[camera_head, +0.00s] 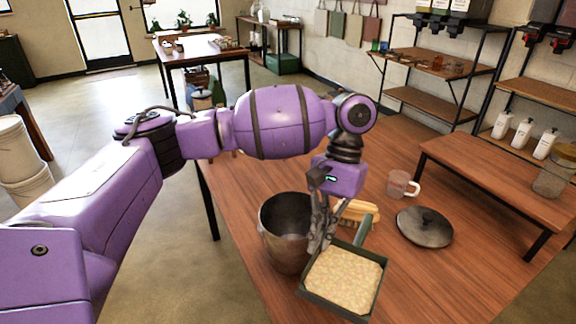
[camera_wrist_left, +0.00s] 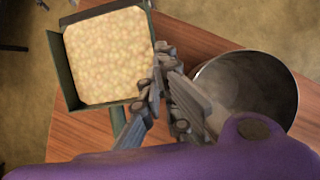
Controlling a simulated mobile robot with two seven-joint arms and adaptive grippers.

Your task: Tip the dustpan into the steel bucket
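The green dustpan (camera_head: 375,296) holds a layer of pale, grainy bits and is about level, just right of the steel bucket (camera_head: 282,250). Its handle (camera_head: 364,232) points away toward the back. My left gripper (camera_head: 318,245) is between bucket and dustpan, with its fingertips closed together at the dustpan's side wall. The left wrist view also shows the dustpan (camera_wrist_left: 62,75), the fingers (camera_wrist_left: 163,60) on its edge and the open bucket (camera_wrist_left: 285,90), which looks empty. How far the dustpan is off the table cannot be told. My right gripper is not in view.
A yellow brush-like thing (camera_head: 357,212) lies behind the gripper. A dark round lid (camera_head: 424,230) and a clear mug (camera_head: 399,184) are on the wooden table (camera_head: 440,285) to the right. A low wooden riser (camera_head: 500,180) stands at the right.

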